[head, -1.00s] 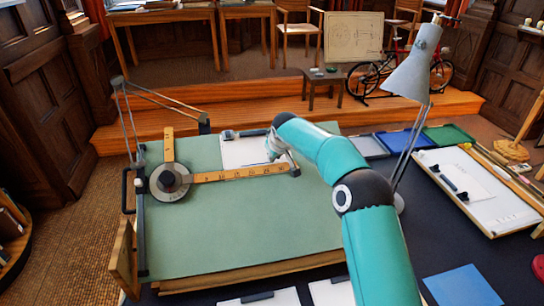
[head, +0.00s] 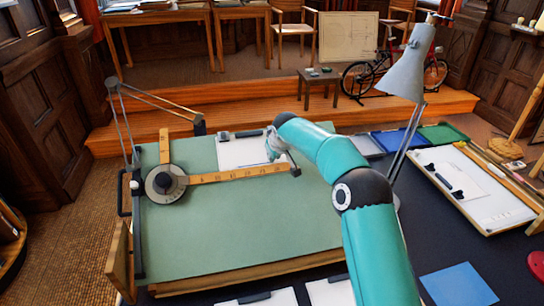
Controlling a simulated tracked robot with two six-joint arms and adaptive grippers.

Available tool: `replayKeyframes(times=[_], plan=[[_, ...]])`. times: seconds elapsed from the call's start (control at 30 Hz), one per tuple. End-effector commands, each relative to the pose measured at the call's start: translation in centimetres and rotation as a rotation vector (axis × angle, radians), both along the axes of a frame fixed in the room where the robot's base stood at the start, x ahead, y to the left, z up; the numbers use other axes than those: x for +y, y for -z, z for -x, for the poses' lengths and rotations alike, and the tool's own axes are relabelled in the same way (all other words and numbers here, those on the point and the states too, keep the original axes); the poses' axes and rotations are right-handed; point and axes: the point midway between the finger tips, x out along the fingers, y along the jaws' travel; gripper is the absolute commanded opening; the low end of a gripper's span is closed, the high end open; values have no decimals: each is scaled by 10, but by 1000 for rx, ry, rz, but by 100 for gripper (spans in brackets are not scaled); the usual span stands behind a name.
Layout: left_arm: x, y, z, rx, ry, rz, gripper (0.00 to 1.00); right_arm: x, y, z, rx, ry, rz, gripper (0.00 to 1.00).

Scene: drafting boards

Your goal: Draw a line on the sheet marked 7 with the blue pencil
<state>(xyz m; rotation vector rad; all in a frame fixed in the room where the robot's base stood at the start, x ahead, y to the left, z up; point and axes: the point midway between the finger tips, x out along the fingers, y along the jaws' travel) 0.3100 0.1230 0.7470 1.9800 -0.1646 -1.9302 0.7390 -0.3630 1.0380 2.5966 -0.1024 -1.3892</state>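A white sheet (head: 238,153) lies near the far edge of the green drafting board (head: 240,225), under a dark clip; no number is readable on it. My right arm reaches in from the lower right. Its gripper (head: 279,157) is at the sheet's right side, just beyond the wooden ruler (head: 235,175), and is mostly hidden by the arm. I cannot tell whether its fingers are open or shut, or whether they hold a pencil. No blue pencil can be made out. My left gripper is not in view.
The ruler's round head (head: 165,183) sits at the board's left. A grey lamp (head: 411,68) stands to the right. Other clipped sheets (head: 262,299) lie at the front.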

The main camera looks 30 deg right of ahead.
Motion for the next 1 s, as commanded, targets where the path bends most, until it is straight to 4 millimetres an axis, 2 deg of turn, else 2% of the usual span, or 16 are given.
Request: replayKeyframes(times=[0.37, 1.0], plan=[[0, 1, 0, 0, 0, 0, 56, 0, -1, 1, 1, 0, 0, 0], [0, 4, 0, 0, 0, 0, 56, 5, -34, 19, -1, -1, 1, 0]])
